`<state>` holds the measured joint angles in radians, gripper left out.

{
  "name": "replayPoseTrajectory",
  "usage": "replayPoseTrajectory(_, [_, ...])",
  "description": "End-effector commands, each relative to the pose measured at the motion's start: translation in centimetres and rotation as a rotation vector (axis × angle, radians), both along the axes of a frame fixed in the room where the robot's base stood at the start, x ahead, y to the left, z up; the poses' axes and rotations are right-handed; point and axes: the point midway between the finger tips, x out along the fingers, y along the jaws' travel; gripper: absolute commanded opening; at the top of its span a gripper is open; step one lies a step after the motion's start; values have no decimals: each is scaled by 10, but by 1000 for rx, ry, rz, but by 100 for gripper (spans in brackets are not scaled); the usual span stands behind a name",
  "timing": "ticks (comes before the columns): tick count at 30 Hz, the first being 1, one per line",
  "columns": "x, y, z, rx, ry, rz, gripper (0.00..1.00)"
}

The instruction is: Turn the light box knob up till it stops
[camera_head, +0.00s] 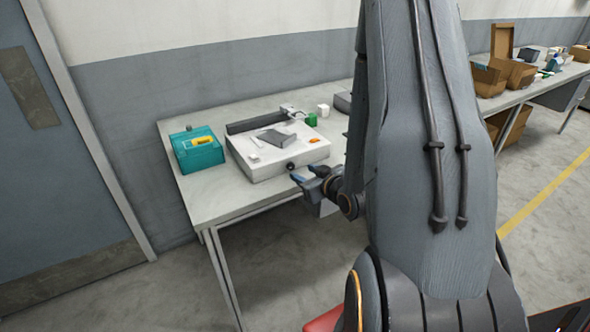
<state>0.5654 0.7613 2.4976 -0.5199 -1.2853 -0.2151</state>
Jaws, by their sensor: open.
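The light box (262,170) is a white, flat box on the grey table, left of my arm. Its dark round knob (291,166) sits on the front face, toward the right end. My gripper (298,175) is just in front of the knob, its bluish fingertips pointing at the box. The jaws are open, and I cannot tell whether a fingertip touches the knob. On top of the box lie a dark grey flat piece (276,138), an orange item (314,140) and a long dark bar (254,124) along the back. My arm hides the table to the right.
A teal box (198,150) with a yellow item (203,141) stands left of the light box. A green block (311,119) and a white block (323,110) stand behind it. Cardboard boxes (488,80) sit on the far right table. The table's front left corner is bare.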

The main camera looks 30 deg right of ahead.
Motion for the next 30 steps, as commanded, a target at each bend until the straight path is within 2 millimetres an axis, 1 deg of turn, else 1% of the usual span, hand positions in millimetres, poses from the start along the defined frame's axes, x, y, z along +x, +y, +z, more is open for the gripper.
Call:
replayPoseTrajectory(6, [32, 1, -12, -1, 1, 5, 40])
replayPoseTrajectory(12, [53, 0, -21, 0, 1, 2, 40])
replayPoseTrajectory(16, [59, 0, -24, -1, 2, 1, 40])
replayPoseTrajectory(23, [60, -1, -25, -1, 2, 1, 40])
replayPoseTrajectory(24, [60, -1, -25, -1, 2, 1, 38])
replayPoseTrajectory(26, [60, -1, -25, -1, 2, 1, 28])
replayPoseTrajectory(30, [60, -1, -24, -1, 2, 1, 5])
